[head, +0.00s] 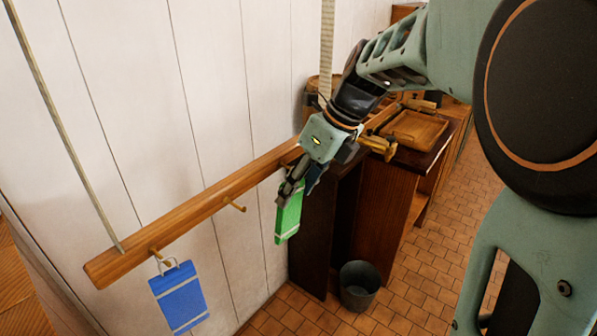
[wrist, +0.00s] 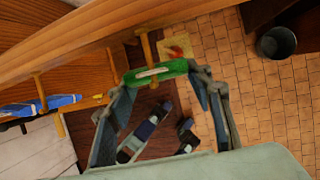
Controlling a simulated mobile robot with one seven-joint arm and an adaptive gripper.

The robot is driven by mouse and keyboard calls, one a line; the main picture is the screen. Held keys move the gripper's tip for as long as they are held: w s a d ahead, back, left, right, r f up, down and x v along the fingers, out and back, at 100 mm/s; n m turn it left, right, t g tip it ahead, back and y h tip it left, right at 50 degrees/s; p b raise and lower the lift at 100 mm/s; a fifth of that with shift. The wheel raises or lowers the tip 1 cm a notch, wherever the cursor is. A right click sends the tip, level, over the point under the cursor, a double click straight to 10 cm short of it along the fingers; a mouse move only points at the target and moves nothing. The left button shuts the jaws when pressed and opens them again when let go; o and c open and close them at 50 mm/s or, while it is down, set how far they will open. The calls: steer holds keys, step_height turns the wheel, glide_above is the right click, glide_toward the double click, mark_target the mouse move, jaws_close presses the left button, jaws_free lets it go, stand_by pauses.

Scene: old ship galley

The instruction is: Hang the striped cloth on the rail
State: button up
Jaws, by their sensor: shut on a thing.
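A green cloth with pale stripes (head: 288,217) hangs down from my gripper (head: 290,188), whose fingers are shut on its top. In the wrist view the green cloth (wrist: 146,78) spans between the two fingertips (wrist: 159,72). The wooden rail (head: 190,212) runs slantwise along the white wall, with several pegs; it also shows in the wrist view (wrist: 90,40). The cloth is at the rail's right part, right of the middle peg (head: 235,205). In the wrist view a peg (wrist: 147,46) ends close to the cloth; I cannot tell whether its loop is around the peg.
A blue striped cloth (head: 179,300) hangs by a loop on the left peg (head: 158,254). A dark wooden cabinet (head: 325,225) stands close to my gripper's right, with a wooden tray (head: 415,130) on the counter. A grey bucket (head: 358,286) stands on the tiled floor.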

stand_by(0.4)
steer(key=o, duration=1.2)
steer(key=shift+o, duration=0.2)
